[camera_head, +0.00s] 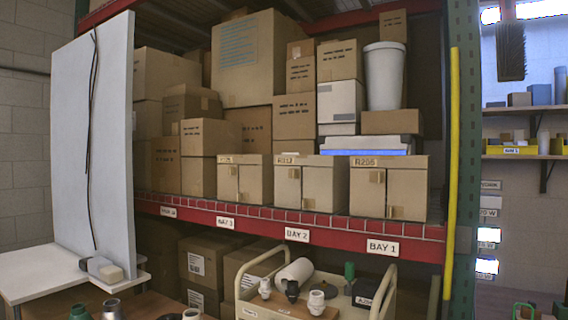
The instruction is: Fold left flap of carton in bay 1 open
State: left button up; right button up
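The carton in bay 1 (412,178) is a tan box marked R205, standing upright on the red shelf above the BAY 1 label (382,247). Its front has a vertical seam. The left flap (363,195) lies flat against the front and looks closed, with a small brown tab near its upper right edge. The right flap (411,199) also looks flat, with a small tab low down. Neither of my grippers shows in the head view.
Similar cartons stand in bay 2 (315,188) and bay 3 (257,181). A blue-and-white bin (366,146) is behind the bay 1 carton. Below stands a cream cart (386,284) with lamp parts. A yellow post (452,170) rises at right; a white panel (75,150) stands at left.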

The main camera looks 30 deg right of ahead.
aim_at(367, 186)
jog(key=z, duration=1.45)
